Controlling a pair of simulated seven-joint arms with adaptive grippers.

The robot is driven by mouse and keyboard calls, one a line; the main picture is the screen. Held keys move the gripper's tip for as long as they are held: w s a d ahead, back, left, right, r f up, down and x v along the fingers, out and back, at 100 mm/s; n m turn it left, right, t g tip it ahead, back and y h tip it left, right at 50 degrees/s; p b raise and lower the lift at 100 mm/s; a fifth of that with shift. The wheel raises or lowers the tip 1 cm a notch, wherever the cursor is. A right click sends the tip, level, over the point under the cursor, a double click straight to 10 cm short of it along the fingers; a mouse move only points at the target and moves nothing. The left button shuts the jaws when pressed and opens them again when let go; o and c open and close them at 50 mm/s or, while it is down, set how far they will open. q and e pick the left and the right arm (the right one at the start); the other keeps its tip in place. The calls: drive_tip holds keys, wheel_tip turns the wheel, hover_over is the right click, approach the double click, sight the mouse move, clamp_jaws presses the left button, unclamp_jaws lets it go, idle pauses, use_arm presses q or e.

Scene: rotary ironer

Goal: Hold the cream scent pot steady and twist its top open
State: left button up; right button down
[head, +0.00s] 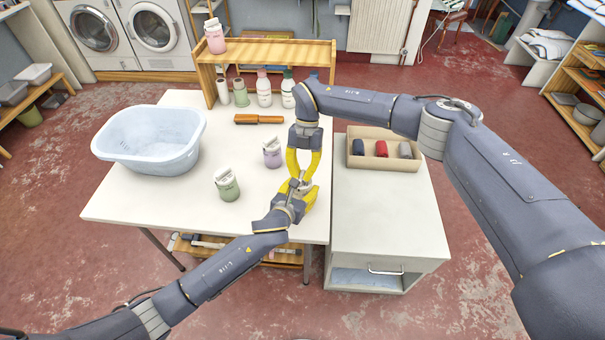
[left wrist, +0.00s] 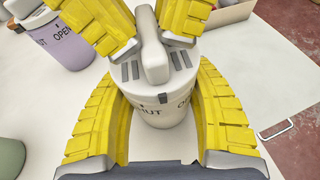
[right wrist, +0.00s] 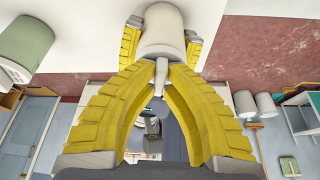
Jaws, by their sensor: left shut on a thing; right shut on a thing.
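The cream scent pot (left wrist: 165,114) stands upright near the right edge of the white table. In the head view it is mostly hidden by my grippers. My left gripper (head: 299,190) is shut around its body, one yellow finger on each side. My right gripper (head: 303,174) comes from above and is shut on the raised grip bar (left wrist: 151,52) of its top. In the left wrist view a dark mark on the top's rim sits just right of the letters "HUT". The top sits on the body with no visible gap. The pot also shows in the right wrist view (right wrist: 163,30).
A lilac pot (head: 272,154) and a green pot (head: 228,186) stand left of my grippers. A brush (head: 258,119), a blue basin (head: 135,155) and a wooden shelf (head: 270,50) with bottles are farther off. A box (head: 400,163) of rolls sits on the cabinet at right.

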drive_tip(key=n+h, duration=0.1)
drive_tip(key=n, duration=0.2)
drive_tip(key=shift+a+n, duration=0.1)
drive_tip(key=shift+n, duration=0.3)
drive_tip(key=n+h, duration=0.2)
drive_tip(key=n, duration=0.2)
drive_tip(key=shift+a, duration=0.1)
drive_tip(key=shift+n, duration=0.4)
drive_tip(key=c, duration=1.7)
unclamp_jaws()
drive_tip(key=shift+c, duration=0.2)
drive_tip(key=shift+r, duration=0.1)
drive_tip(key=v, duration=1.1)
drive_tip(key=shift+a+r, duration=0.2)
drive_tip(key=shift+r, duration=0.15)
